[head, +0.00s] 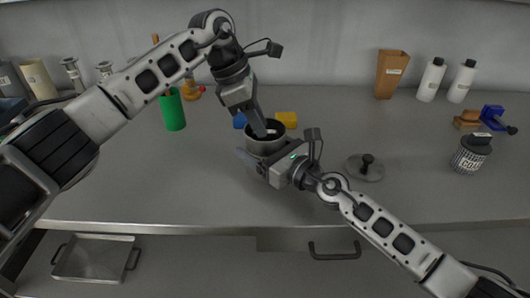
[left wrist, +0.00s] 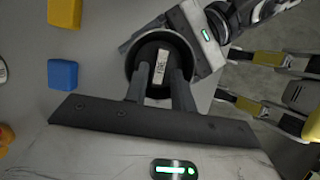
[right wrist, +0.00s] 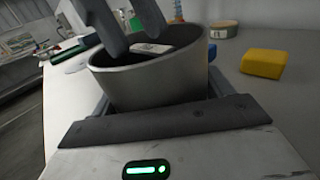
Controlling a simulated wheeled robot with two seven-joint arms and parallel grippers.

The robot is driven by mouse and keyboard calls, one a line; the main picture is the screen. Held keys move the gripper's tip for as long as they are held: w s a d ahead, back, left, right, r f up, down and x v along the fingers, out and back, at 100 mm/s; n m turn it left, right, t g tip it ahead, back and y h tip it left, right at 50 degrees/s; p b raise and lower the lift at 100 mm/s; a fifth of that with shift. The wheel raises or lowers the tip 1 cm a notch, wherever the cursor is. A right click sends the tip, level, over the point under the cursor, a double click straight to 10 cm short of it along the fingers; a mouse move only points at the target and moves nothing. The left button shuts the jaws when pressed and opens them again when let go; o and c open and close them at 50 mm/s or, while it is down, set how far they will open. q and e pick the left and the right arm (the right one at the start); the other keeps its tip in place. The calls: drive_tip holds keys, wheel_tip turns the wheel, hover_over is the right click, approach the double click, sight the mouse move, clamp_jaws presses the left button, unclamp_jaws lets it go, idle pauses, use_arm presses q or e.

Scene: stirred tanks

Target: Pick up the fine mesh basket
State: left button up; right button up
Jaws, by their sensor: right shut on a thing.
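A grey metal pot (head: 262,147) stands near the middle of the bench. My right gripper (head: 266,162) is shut on it, with fingers at its sides in the right wrist view. A dark thing with a white label (left wrist: 161,66) sits inside the pot; it may be the fine mesh basket, but the label is hard to read. My left gripper (head: 262,132) points down into the pot, its fingers open and spaced either side of the label. A labelled mesh basket with a black top (head: 469,156) stands at the far right; its label seems to begin "COA".
A round lid with a black knob (head: 366,167) lies right of the pot. Blue (left wrist: 62,74) and yellow (head: 287,119) blocks lie close behind it. A green cup (head: 173,110) stands to the left. Bottles stand at the back right. The front of the bench is clear.

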use_arm(q)
drive_tip(key=shift+x, duration=1.2)
clamp_jaws()
wheel_tip(320, 180, up, 18)
use_arm(e)
drive_tip(key=o, duration=1)
drive_tip(key=shift+o, duration=0.2)
drive_tip(key=shift+d, duration=0.1)
